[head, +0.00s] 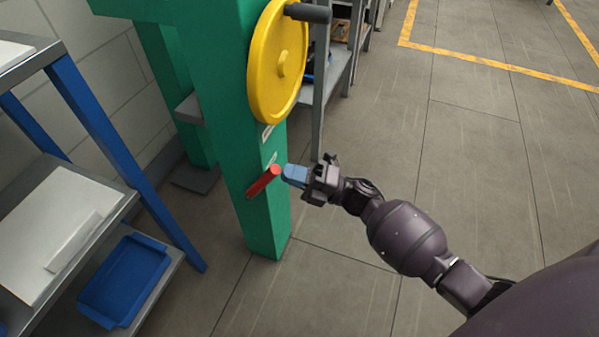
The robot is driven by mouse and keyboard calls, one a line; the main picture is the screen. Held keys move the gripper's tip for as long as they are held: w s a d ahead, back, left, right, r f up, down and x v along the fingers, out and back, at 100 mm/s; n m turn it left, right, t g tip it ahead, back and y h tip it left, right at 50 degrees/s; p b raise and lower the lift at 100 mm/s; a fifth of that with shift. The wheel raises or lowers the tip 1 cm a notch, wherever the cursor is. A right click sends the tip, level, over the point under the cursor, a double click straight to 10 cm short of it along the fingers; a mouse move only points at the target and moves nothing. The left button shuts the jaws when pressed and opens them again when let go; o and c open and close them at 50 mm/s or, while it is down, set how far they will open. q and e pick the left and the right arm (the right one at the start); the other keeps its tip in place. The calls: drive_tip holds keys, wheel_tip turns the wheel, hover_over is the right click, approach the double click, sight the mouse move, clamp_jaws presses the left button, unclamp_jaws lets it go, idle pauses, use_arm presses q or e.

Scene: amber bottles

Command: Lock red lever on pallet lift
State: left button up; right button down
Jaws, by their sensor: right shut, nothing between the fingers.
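The red lever (263,181) sits on the front of the green post of the pallet lift (265,228), low down. It is tilted, with its upper end to the right. A yellow handwheel (277,62) with a dark handle is on the same post above it. My right gripper (288,174) comes in from the right, shut and empty. Its blue fingertips are right beside the upper end of the lever; I cannot tell whether they touch it. My left gripper is not in view.
A shelf rack with blue posts (126,163) stands at the left, with a blue tray (125,281) on its lower level. A grey shelf (328,72) stands behind the post. The floor to the right is clear, with yellow line markings (480,60).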

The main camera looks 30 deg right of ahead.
drive_tip(key=r+p, duration=0.1)
drive_tip(key=w+a+r+p, duration=0.1)
drive_tip(key=w+r+h+p, duration=0.1)
drive_tip(key=shift+w+a+g, duration=0.1)
drive_tip(key=shift+a+g, duration=0.2)
drive_tip(key=shift+w+a+f, duration=0.1)
drive_tip(key=shift+w+a, duration=0.1)
drive_tip(key=shift+f+m, duration=0.2)
drive_tip(key=shift+m, duration=0.1)
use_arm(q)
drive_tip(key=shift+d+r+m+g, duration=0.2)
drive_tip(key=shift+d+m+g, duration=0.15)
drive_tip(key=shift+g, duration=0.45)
